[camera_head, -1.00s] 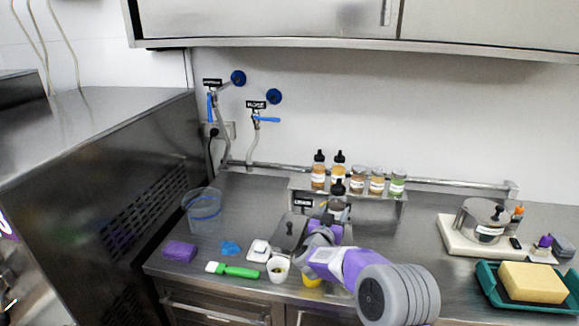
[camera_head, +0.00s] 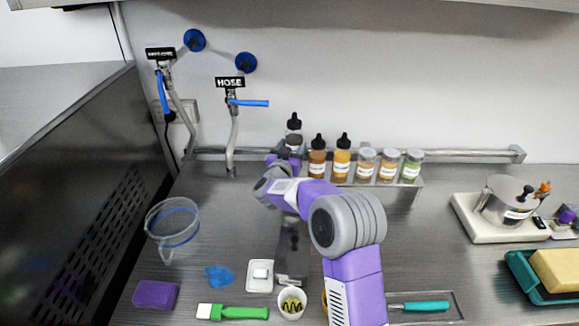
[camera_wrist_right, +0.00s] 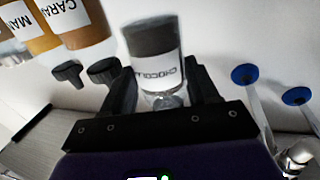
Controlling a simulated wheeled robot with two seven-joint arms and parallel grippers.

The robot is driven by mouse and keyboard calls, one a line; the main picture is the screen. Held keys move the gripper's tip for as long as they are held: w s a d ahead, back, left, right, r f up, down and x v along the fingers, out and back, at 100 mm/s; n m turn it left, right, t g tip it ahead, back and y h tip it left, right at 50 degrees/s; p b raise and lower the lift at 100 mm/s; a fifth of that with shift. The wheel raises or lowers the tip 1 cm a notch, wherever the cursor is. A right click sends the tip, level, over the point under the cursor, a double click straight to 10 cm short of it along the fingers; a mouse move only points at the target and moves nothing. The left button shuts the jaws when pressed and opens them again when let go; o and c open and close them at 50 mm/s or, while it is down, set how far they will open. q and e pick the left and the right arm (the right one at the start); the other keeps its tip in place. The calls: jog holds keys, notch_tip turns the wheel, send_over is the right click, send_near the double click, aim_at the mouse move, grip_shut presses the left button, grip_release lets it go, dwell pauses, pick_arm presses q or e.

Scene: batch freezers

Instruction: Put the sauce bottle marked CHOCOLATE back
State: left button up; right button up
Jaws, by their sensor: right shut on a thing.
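The sauce bottle marked CHOCOLATE (camera_head: 294,141), dark brown with a black cap, is in my right gripper (camera_head: 284,161), left of the other bottles. In the right wrist view the bottle (camera_wrist_right: 155,55) stands between the two black fingers of the gripper (camera_wrist_right: 162,92), its label partly readable. Its cap is higher in the head view than the neighbouring caps. The shelf rack (camera_head: 408,185) holds two sauce bottles, one brown (camera_head: 317,158) and one amber (camera_head: 342,158). My arm hides the rack's left end, so I cannot tell whether the held bottle touches it. My left gripper is out of view.
Three topping jars (camera_head: 388,166) stand right of the bottles. A HOSE tap (camera_head: 232,105) is on the wall to the left. A clear jug (camera_head: 172,232), purple sponge (camera_head: 155,294), green brush (camera_head: 233,312) and small cup (camera_head: 291,303) lie on the counter. A pot (camera_head: 503,202) stands right.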

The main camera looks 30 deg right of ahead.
notch_tip(320, 180, down, 7)
jog(key=shift+r+b, duration=0.15)
jog(key=shift+b, duration=0.4)
jog(key=o, duration=0.8)
jog(key=shift+f, duration=0.2)
jog(key=shift+r, duration=0.3)
jog(key=v, duration=1.2)
